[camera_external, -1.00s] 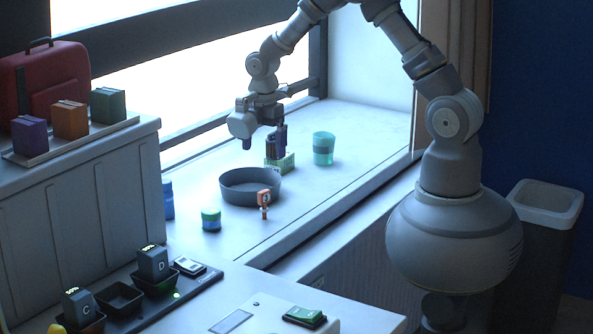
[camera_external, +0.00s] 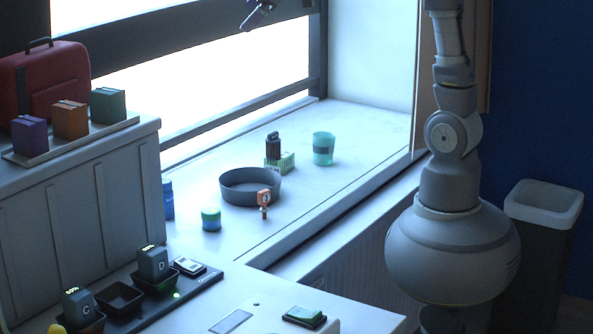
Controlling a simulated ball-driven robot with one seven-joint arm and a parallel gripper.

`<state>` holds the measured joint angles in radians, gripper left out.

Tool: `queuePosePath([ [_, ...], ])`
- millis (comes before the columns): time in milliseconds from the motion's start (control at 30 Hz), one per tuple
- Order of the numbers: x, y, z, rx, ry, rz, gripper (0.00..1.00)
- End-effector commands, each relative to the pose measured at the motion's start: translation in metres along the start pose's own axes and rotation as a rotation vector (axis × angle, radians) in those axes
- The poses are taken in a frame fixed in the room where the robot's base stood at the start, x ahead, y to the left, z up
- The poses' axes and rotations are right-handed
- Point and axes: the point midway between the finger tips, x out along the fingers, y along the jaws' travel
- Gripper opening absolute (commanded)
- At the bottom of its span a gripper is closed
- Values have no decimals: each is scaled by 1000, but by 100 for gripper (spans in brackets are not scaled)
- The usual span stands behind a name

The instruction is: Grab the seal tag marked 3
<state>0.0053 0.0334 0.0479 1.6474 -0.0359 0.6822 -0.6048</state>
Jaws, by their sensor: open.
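A small orange tag (camera_external: 264,197) with a pale round mark stands upright on the window sill, just in front of the grey round tray. The mark is too small for me to read as a 3, and no other tag stands out. My gripper (camera_external: 256,17) is only partly in view at the top edge, in front of the bright window. It is open, high above the sill and well apart from the tag. Nothing shows between its fingers.
A grey round tray (camera_external: 235,190) sits behind the tag. A dark object (camera_external: 273,146) stands on a green block (camera_external: 285,163). A teal cup (camera_external: 323,148) and a green-blue jar (camera_external: 211,219) are nearby. The sill's right part is clear.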

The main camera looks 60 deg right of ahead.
Motion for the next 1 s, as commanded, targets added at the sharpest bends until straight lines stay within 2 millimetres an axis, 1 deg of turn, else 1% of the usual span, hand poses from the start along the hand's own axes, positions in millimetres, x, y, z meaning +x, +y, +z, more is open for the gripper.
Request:
queuePosePath([
  [33,-30,6,-2,121,100,71,100],
  [67,-52,12,-7,198,158,102,100],
  [100,-82,18,-12,292,234,135,100],
  [167,-122,24,-15,411,332,166,100],
  [200,-145,27,-16,474,389,180,100],
  [300,-184,30,-15,583,487,193,100],
  [367,-198,31,-15,620,521,194,86],
  [400,-204,32,-15,633,534,195,77],
  [433,-206,32,-16,640,539,195,70],
  [467,-208,32,-16,644,543,194,68],
  [767,-208,33,-16,643,540,194,68],
  [833,-205,33,-16,639,535,194,68],
  [867,-201,32,-16,630,523,193,68],
  [933,-176,29,-14,576,461,192,68],
  [967,-158,27,-11,534,416,190,68],
  [1000,-127,21,-6,455,337,186,68],
])
